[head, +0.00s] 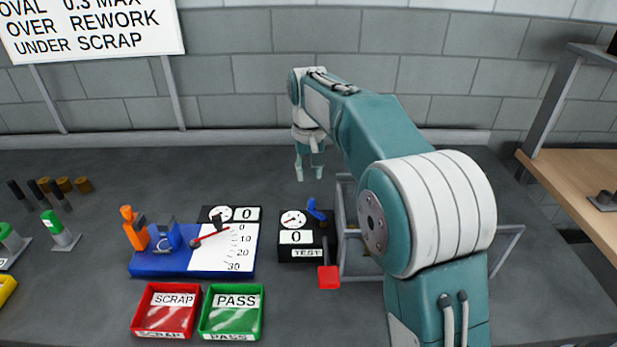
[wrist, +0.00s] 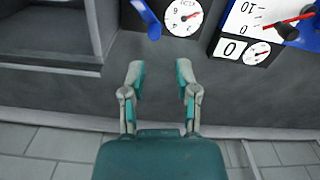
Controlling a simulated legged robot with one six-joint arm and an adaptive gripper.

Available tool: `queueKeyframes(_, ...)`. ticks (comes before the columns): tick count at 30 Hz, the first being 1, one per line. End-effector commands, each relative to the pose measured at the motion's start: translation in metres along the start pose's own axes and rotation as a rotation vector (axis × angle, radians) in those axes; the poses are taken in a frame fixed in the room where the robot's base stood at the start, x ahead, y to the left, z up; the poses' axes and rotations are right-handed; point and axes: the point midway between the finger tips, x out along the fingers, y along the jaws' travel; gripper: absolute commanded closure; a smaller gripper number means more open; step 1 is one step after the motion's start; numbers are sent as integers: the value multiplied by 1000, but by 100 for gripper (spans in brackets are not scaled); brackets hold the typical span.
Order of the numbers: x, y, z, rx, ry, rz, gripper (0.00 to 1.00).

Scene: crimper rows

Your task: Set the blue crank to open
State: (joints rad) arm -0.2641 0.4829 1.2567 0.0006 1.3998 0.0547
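The blue crank (head: 316,210) stands at the back right corner of a black test box (head: 297,254) with a round dial and a "0" readout. It leans up and to the left in the head view. In the wrist view the crank (wrist: 147,18) is at the top, left of the dial, partly cut by the frame edge. No open mark is legible by it. My gripper (head: 309,176) hangs fingers down beyond the box, toward the wall, apart from the crank. In the wrist view my gripper (wrist: 159,74) is open, with nothing between its fingers.
A blue gauge base (head: 160,264) with an orange lever and printed scale is left of the box. Red scrap (head: 188,330) and green pass (head: 258,325) trays are nearer. A grey metal frame (head: 358,274) stands right of the box.

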Motion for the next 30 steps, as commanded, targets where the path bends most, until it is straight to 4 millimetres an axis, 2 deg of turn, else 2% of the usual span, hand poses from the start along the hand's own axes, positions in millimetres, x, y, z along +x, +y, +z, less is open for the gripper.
queueKeyframes(15, -30, 0, 0, 0, 1, 0, 60)
queueKeyframes(30, -34, 0, 0, 0, 1, 0, 60)
